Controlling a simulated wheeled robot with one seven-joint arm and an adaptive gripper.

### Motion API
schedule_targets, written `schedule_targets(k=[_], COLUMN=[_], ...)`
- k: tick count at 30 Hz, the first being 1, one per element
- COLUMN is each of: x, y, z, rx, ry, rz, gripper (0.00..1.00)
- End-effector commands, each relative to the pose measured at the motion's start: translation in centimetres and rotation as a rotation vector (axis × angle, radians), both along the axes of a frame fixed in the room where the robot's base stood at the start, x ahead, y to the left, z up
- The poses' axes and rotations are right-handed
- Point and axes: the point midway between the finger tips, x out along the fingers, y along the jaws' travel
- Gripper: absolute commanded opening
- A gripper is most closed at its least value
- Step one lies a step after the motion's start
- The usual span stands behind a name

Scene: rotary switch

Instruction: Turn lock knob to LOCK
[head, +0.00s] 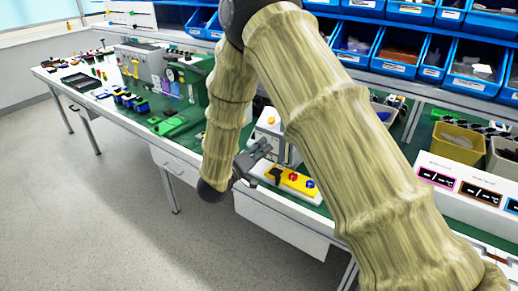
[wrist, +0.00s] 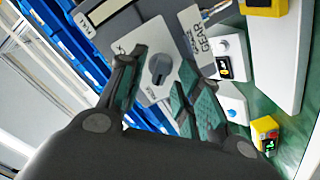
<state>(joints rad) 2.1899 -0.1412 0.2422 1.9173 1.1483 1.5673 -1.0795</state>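The lock knob (wrist: 158,71) is a dark grey rotary knob on a white square plate, seen between my fingers in the wrist view. Small dark lettering stands around it, too small to read surely. My gripper (wrist: 163,62) is open, with one green-padded finger on each side of the knob in the picture. I cannot tell whether either finger touches it. In the head view my gripper (head: 258,158) is beside the grey-white box (head: 271,127) with an orange button on top. The knob cannot be made out there.
A yellow and white control box (head: 293,182) with red and blue buttons lies just right of my gripper. Small display boxes (wrist: 231,56) stand close by in the wrist view. Blue bins (head: 478,74) line the shelf behind. The floor (head: 90,210) in front is clear.

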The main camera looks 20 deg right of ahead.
Motion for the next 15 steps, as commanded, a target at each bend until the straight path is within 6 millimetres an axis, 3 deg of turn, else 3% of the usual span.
schedule_targets(k=[6,12,15], x=[0.02,0.02,0.02], y=[-0.02,0.00,0.02], z=[0.00,0.01,0.01], rx=[0.000,-0.001,-0.001], ry=[0.000,0.000,0.000], rz=[0.000,0.001,0.001], gripper=[0.34,0.00,0.00])
